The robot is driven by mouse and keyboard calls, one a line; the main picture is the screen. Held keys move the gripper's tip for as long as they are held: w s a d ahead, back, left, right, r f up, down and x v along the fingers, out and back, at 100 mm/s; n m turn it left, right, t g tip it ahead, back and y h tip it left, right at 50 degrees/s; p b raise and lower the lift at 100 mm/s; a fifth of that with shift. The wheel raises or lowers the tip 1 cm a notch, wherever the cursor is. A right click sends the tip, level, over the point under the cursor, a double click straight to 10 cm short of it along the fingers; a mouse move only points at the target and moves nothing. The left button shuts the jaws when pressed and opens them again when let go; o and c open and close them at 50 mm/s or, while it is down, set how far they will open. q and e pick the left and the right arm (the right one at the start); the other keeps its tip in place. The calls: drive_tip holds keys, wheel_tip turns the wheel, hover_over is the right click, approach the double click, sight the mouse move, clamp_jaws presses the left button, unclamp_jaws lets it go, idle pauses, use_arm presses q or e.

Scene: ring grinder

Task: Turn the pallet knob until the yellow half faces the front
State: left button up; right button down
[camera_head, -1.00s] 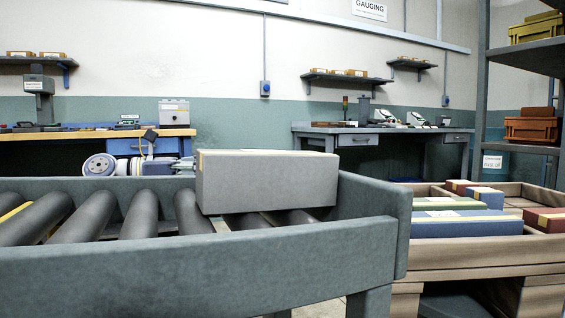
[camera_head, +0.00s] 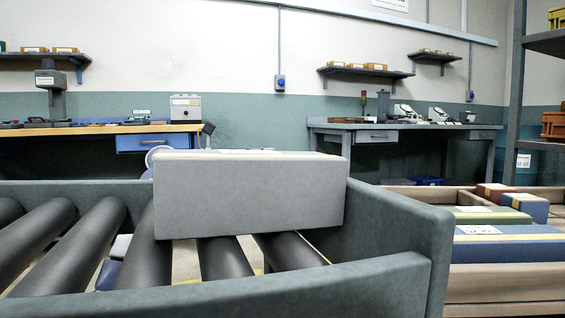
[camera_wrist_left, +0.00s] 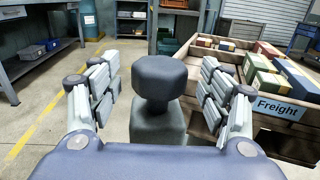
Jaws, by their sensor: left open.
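In the left wrist view a dark, faceted knob (camera_wrist_left: 160,82) stands upright on a grey post (camera_wrist_left: 158,127). My left gripper (camera_wrist_left: 162,88) is open, with one finger on each side of the knob. Gaps show between the knob and both fingers. No yellow half shows on the knob from here. Beside it at the right is a wooden pallet crate (camera_wrist_left: 268,103) with a "Freight" label, holding coloured boxes. The crate also shows at the right of the head view (camera_head: 490,281). My right gripper is in neither view.
In the head view a grey box (camera_head: 245,195) sits on a roller conveyor (camera_head: 400,240) with raised side walls. Workbenches (camera_head: 400,127) stand along the back wall. In the left wrist view, open floor with a yellow line (camera_wrist_left: 45,120) lies at the left.

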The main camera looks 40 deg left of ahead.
use_arm(q)
drive_tip(key=shift+x, duration=1.65)
drive_tip(key=shift+c, duration=0.6)
drive_tip(key=c, duration=1)
